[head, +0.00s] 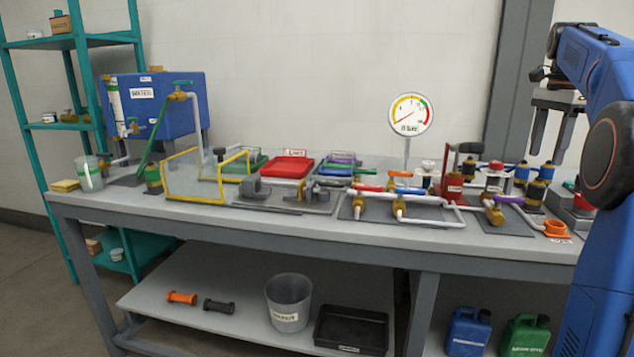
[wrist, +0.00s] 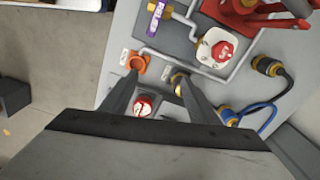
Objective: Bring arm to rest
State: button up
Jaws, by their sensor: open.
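My blue arm (head: 600,90) stands at the right of the head view, bent over the right end of the bench. My gripper (head: 553,130) points down above the bench's right end, near the brass and blue fittings. In the wrist view my gripper (wrist: 158,82) shows two dark fingers spread apart with nothing held between them. An orange ring (wrist: 138,63) lies by the left fingertip, and a red-topped part (wrist: 143,105) shows between the fingers below. I cannot tell the height of the fingertips above these parts.
The grey bench (head: 340,229) carries pipework, a pressure gauge (head: 410,115), a red tray (head: 288,167) and a blue tank (head: 160,103). Teal shelves (head: 60,43) stand at the left. A red part (wrist: 255,20) is near the wrist view's top. Air above the bench's middle is mostly free.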

jog(key=s+a+f+n+t, duration=0.1)
jog(key=s+a+f+n, duration=0.35)
jog(key=s+a, duration=0.4)
jog(key=s+a+f+n+t, duration=0.1)
jog(key=s+a+f+n, duration=0.4)
jog(key=a, duration=0.7)
jog(key=s+a+f+n+t, duration=0.1)
jog(key=s+a+f+n, duration=0.3)
jog(key=s+f, duration=0.6)
jog(key=s+a+f+n+t, duration=0.1)
jog(key=s+a+f+n, duration=0.3)
jog(key=s+a+f, duration=0.3)
jog(key=s+f, duration=0.3)
jog(key=shift+f+n+t, duration=0.2)
jog(key=shift+n+t, duration=0.1)
jog(key=shift+n, duration=0.05)
